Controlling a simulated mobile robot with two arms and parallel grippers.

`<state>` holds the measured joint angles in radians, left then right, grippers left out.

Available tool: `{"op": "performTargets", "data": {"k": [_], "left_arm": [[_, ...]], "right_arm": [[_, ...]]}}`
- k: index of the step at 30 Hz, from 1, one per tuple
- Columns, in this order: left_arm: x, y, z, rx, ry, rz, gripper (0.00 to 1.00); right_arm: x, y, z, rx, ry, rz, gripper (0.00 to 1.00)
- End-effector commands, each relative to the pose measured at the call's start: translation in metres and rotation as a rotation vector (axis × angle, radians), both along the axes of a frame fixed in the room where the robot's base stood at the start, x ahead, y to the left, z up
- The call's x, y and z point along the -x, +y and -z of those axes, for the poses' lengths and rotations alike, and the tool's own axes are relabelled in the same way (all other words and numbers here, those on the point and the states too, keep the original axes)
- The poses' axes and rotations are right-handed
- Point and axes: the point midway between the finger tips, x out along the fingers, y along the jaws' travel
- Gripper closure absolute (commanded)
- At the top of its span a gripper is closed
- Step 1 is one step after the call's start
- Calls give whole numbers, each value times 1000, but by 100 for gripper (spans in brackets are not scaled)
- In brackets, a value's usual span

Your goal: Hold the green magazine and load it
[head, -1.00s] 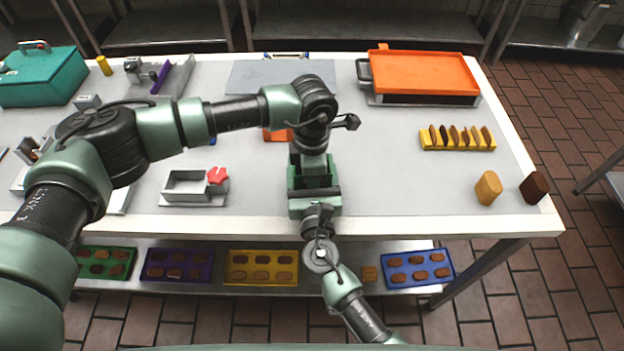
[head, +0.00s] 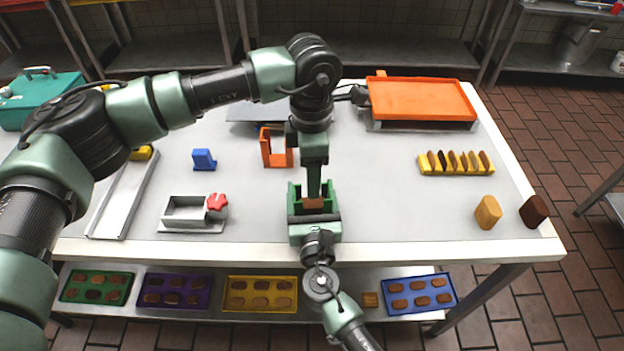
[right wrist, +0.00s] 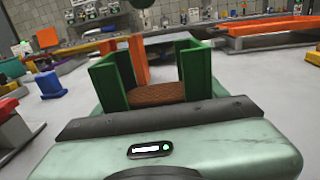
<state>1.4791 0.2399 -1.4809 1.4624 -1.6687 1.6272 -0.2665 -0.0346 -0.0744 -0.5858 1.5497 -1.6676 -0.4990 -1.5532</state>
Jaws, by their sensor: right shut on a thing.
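The green magazine (head: 296,200) stands upright near the table's front edge; in the right wrist view its walls (right wrist: 196,72) rise on either side. A brown biscuit (right wrist: 158,92) lies flat between them and also shows in the head view (head: 313,203). My right gripper (head: 314,222) is shut on the magazine from the front; its pads show in the right wrist view (right wrist: 150,118). My left gripper (head: 313,190) points down over the magazine, seen edge-on, so its opening cannot be told. I do not make it out in the right wrist view.
An orange frame (head: 266,149) stands behind the magazine, a blue block (head: 204,160) and a grey fixture with red knob (head: 190,228) to its left. A yellow rack (head: 456,170) and an orange tray (head: 420,97) lie right. Biscuit trays (head: 260,305) are on the shelf below.

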Motion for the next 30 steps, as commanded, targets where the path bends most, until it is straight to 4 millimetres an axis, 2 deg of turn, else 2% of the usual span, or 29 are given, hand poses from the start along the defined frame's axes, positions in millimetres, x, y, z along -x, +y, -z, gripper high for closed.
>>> {"op": "performTargets", "data": {"k": [9, 10, 12, 13, 23, 26, 30], "left_arm": [[0, 0, 0, 0, 0, -1, 43], [0, 0, 0, 0, 0, -1, 43], [0, 1, 0, -1, 0, -2, 43], [0, 1, 0, -1, 0, -2, 43], [-1, 1, 0, -1, 0, -2, 43], [-1, 1, 0, -1, -1, -2, 43], [-1, 1, 0, -1, -1, -2, 43]], "right_arm": [[1, 1, 0, 0, 1, -2, 74], [1, 1, 0, 0, 1, -2, 25], [1, 1, 0, 0, 1, -2, 5], [1, 1, 0, 0, 1, -2, 2], [2, 1, 0, 0, 0, -1, 2], [10, -1, 1, 0, 1, -1, 2], [35, -2, 1, -2, 3, -3, 2]]}}
